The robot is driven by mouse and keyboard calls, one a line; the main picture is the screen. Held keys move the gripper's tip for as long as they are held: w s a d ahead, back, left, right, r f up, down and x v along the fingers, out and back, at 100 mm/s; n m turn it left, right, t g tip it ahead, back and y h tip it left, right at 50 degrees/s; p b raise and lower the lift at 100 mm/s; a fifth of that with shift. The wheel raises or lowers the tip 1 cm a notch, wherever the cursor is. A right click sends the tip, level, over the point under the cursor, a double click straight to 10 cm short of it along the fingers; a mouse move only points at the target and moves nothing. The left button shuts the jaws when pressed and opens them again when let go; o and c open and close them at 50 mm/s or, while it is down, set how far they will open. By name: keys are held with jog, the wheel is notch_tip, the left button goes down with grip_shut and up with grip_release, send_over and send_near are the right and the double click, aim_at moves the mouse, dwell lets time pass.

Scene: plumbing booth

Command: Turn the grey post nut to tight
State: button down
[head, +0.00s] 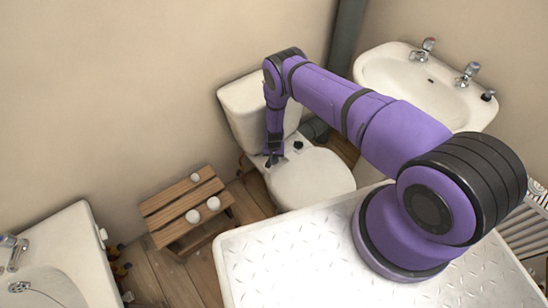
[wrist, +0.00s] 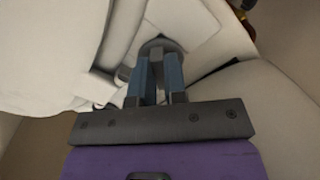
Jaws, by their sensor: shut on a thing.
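The white toilet has its cistern (head: 240,108) against the wall and its lid (head: 312,182) in front. My gripper (head: 272,161) reaches down at the left rear of the lid, near the hinge. In the wrist view my gripper (wrist: 160,66) has its two blue-grey fingers close together on the grey post nut (wrist: 158,44). Only the rounded far edge of the nut shows past the fingertips; the rest is hidden by the fingers. In the head view the nut is hidden by my gripper. A dark round fitting (head: 298,145) stands at the right rear of the lid.
A wooden stool (head: 165,211) with several small white items stands left of the toilet. A washbasin (head: 400,82) is at the back right, a dark pipe (head: 346,38) behind. A white bath (head: 72,240) is at lower left.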

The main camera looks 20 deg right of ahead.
jog(key=shift+s+m, duration=0.1)
jog(key=shift+m, duration=0.4)
jog(key=c, duration=1.1)
grip_release()
jog(key=shift+c, duration=0.2)
notch_tip(320, 180, up, 11)
jog(key=shift+f, duration=0.15)
